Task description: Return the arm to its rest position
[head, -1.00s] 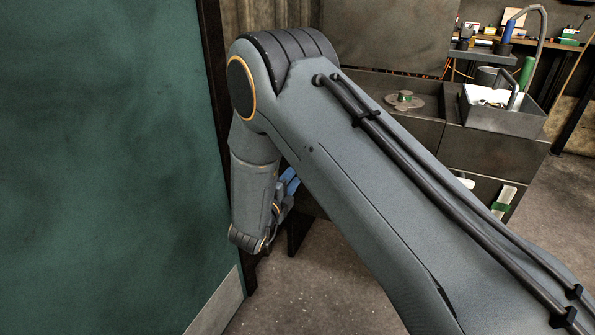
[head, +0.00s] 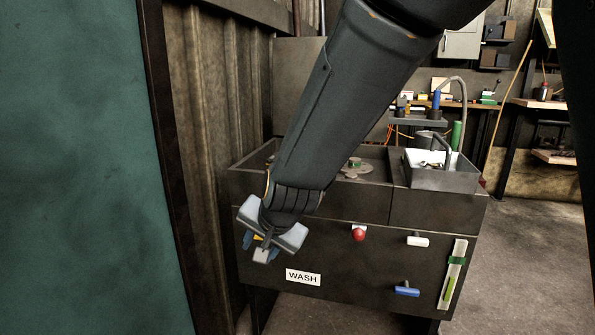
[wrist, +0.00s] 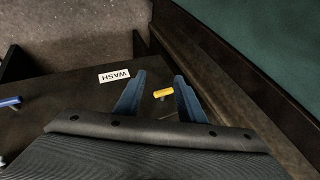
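My gripper (head: 262,250) hangs at the end of my arm in the head view, in front of the left part of the dark wash station (head: 350,240). In the wrist view my gripper (wrist: 159,80) shows two blue fingers spread apart with nothing between the tips. A yellow handle (wrist: 163,93) on the station shows beyond the gap, apart from the fingers. In the head view the wrist hides most of that handle.
The station's front carries a WASH label (head: 303,277), a red knob (head: 359,235), a white handle (head: 417,240) and a blue handle (head: 406,289). A sink (head: 446,172) is on top. A green panel (head: 80,170) stands close at left. Open floor (head: 530,270) lies right.

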